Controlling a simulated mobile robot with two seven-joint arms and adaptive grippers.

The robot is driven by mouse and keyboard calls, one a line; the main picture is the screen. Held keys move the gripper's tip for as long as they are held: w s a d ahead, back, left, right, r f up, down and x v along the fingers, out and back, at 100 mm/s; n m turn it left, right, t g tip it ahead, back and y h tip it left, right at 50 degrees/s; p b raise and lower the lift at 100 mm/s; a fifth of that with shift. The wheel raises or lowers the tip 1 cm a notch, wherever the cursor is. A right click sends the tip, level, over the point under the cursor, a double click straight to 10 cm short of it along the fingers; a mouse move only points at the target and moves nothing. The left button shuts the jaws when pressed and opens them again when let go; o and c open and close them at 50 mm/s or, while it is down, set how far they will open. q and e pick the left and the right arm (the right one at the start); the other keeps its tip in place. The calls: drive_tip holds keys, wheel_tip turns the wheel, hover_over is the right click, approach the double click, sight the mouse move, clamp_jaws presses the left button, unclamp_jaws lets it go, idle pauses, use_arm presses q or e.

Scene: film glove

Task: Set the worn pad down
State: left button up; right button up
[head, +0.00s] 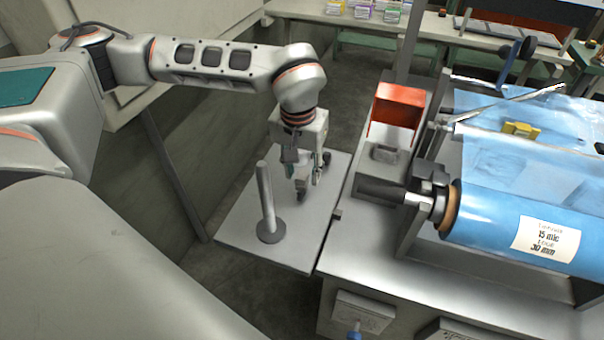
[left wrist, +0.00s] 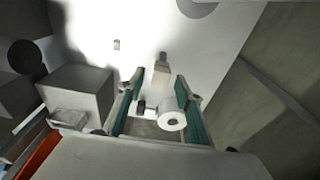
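My left gripper (head: 313,178) hangs low over a pale side plate (head: 225,205), pointing down. In the left wrist view its two green-lined fingers (left wrist: 160,80) stand apart. Between them shows a pale block (left wrist: 161,73), and lower down a white ring with a dark centre (left wrist: 172,118). Gaps show on both sides of the block. I cannot tell for sure which of these is the worn pad, nor whether it touches the plate. A grey post on a round base (head: 271,230) stands on the plate beside the gripper. My right gripper is not in view.
A steel bench with a blue film roll (head: 490,215) lies right of the plate. A red-orange box (head: 397,112) and a grey block (left wrist: 75,95) stand near the gripper. A work table (head: 440,28) is at the back.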

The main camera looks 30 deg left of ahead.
sight(301, 191)
use_arm(q)
wheel_tip(301, 191, up, 10)
drive_tip(key=s+p, duration=0.1)
drive_tip(key=shift+s+d+r+p, duration=0.15)
drive_tip(key=shift+r+p, duration=0.1)
drive_tip(key=shift+p, duration=0.15)
drive_tip(key=shift+d+f, duration=0.1)
